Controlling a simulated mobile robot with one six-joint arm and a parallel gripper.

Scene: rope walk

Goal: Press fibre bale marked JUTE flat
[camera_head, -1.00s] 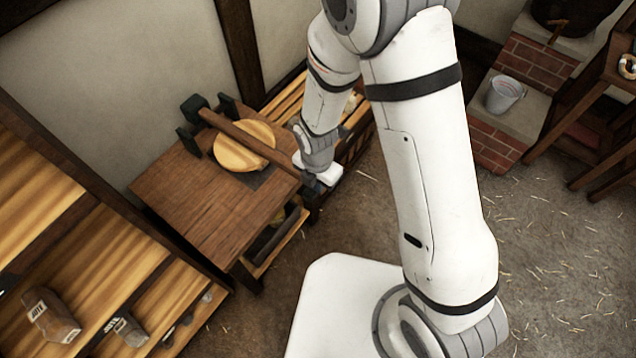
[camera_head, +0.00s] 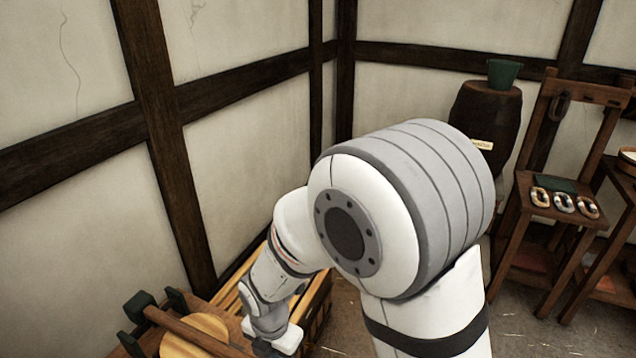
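A press with a round pale wooden plate (camera_head: 192,338) and a brown wooden lever (camera_head: 178,324) crossing over it shows at the bottom left. Dark green posts (camera_head: 140,306) hold the lever's far end. The lever's near end runs out of the bottom of the picture. My gripper (camera_head: 262,348) is low, right of the round plate, at the picture's bottom edge. Its fingers are mostly cut off, so I cannot tell whether they are open or hold the lever. No bale marked JUTE shows now.
A slatted wooden crate (camera_head: 318,300) stands behind my wrist. A dark barrel (camera_head: 482,120) with a green bucket (camera_head: 504,74) on it stands at the back right. A wooden stand (camera_head: 520,232) holds several rope rings. Timbered walls close off the left and back.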

